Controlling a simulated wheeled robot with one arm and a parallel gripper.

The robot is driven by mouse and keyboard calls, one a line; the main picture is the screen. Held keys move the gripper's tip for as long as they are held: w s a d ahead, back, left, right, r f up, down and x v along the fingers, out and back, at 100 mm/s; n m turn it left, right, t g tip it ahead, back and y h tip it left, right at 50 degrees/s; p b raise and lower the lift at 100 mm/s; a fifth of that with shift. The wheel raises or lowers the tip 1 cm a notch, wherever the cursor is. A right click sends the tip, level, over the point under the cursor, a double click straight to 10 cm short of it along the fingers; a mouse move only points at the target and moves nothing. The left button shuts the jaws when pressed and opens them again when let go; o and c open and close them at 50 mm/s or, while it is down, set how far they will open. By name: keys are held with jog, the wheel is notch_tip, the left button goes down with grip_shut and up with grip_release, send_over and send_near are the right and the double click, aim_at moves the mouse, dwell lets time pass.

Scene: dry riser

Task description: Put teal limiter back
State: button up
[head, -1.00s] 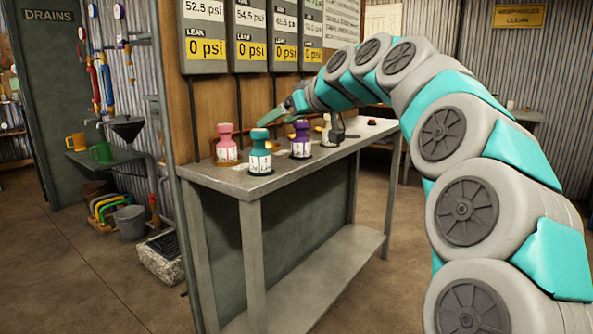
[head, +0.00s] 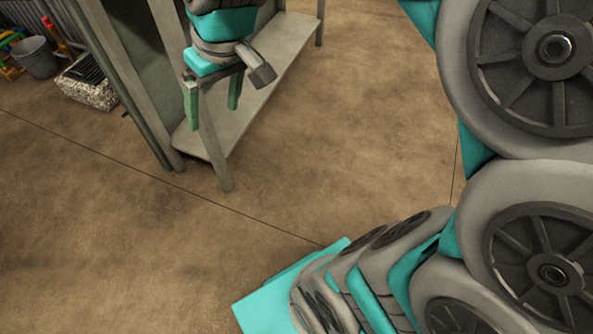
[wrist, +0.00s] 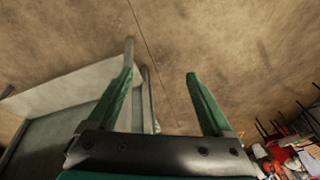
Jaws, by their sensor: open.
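My gripper (head: 213,102) hangs pointing down in front of the grey workbench (head: 222,165), near its front leg. Its two green fingers are apart with nothing between them. In the wrist view my gripper (wrist: 160,80) is also open and empty, with bare floor beyond the fingertips. The teal limiter is not visible in either current view. The bench top is out of the head view, so what stands on it cannot be seen now.
The bench's lower shelf (head: 270,65) is bare where it shows. A grey bucket (head: 37,58) and a speckled block with a grate (head: 87,82) stand at the upper left. Brown concrete floor (head: 130,220) is open before the bench. Cluttered coloured items (wrist: 290,155) show at the wrist view's lower right.

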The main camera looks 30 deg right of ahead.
jog(key=s+d+f+m+g+h, duration=0.1)
jog(key=s+d+f+g, duration=0.1)
jog(key=s+f, duration=0.3)
jog(key=s+d+f+m+g+h, duration=0.1)
jog(key=s+f, duration=0.4)
jog(key=s, duration=0.8)
jog(key=shift+d+f+m+g, duration=0.25)
jog(key=shift+d+m+g, duration=0.2)
jog(key=shift+d, duration=0.45)
